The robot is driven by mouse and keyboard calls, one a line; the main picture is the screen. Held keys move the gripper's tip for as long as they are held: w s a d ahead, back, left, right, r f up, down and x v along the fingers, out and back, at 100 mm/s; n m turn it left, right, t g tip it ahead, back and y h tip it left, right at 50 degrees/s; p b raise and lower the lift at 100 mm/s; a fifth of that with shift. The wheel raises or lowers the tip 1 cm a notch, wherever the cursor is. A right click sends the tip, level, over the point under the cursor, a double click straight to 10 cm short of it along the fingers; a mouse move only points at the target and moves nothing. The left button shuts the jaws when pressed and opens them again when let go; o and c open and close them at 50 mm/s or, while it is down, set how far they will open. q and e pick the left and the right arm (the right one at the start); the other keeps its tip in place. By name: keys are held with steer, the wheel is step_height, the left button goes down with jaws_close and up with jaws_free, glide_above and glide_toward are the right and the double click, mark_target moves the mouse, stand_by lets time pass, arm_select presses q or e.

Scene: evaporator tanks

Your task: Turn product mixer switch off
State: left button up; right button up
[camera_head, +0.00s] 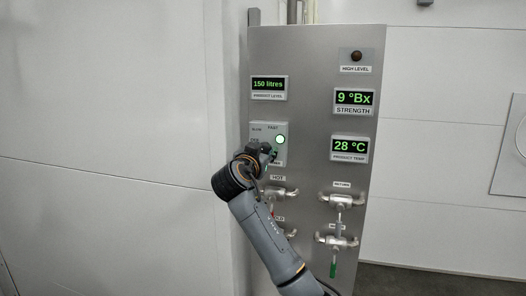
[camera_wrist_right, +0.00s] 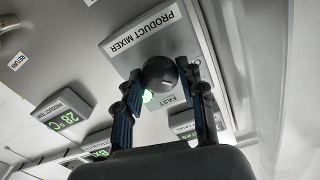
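The product mixer switch box (camera_head: 284,153) is a light grey plate on the steel panel, with SLOW and FAST labels and a lit green lamp (camera_head: 280,139). My right gripper (camera_head: 268,152) is in front of its lower part and hides the knob in the head view. In the right wrist view the round black knob (camera_wrist_right: 160,73) sits between the two fingertips of my right gripper (camera_wrist_right: 161,75), one on each side. I cannot tell whether both fingers touch it. The PRODUCT MIXER label (camera_wrist_right: 143,29) is readable upside down. The knob's setting is unclear. My left gripper is not in view.
Steel valves with handles (camera_head: 341,199) sit below the switch on the panel, partly behind my right arm. Displays read 150 litres (camera_head: 268,85), 9 °Bx (camera_head: 354,98) and 28 °C (camera_head: 350,147). A dark high level lamp (camera_head: 356,56) is at the top. White walls flank the panel.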

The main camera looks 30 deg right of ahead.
steer(key=shift+c, duration=0.9)
steer(key=shift+n, duration=0.4)
steer(key=shift+b, duration=0.4)
steer(key=n, duration=0.2)
steer(key=shift+n, duration=0.3)
steer(key=n, duration=0.5)
steer(key=shift+n, duration=0.3)
steer(key=o, duration=1.2)
steer(key=shift+w, duration=0.1)
